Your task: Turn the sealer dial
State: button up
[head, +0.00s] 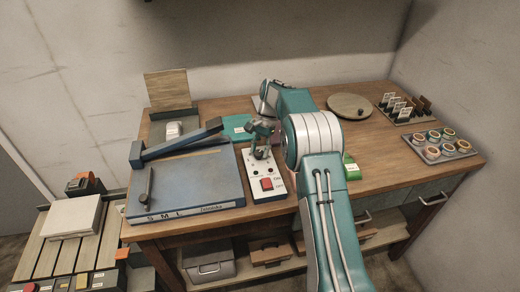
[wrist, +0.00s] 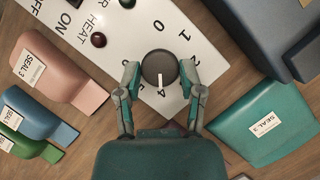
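The sealer dial (wrist: 160,68) is a dark round knob on a white panel (wrist: 110,62) in the wrist view. Its white mark points down toward my gripper's palm. Printed digits 0, 1, 2 and 4 show around it. My gripper (wrist: 160,74) is open, with one finger on each side of the dial; small gaps seem to show, but contact is hard to tell. In the head view my gripper (head: 262,134) is over the white control box (head: 262,192) with its red switch (head: 267,184), and hides the dial. The blue sealer (head: 185,185) stands left of it.
Pink (wrist: 60,75), blue (wrist: 38,118) and teal (wrist: 262,125) pieces with labels lie around the panel in the wrist view. On the bench's right are a round wooden board (head: 350,106), a card rack (head: 405,108) and a tray of rolls (head: 440,148).

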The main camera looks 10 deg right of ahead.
jog(key=o, duration=0.3)
jog(key=shift+f, duration=0.3)
jog(key=shift+a+r, duration=0.1)
jog(key=shift+r, duration=0.05)
jog(key=v, duration=1.2)
jog(key=shift+w, duration=0.1)
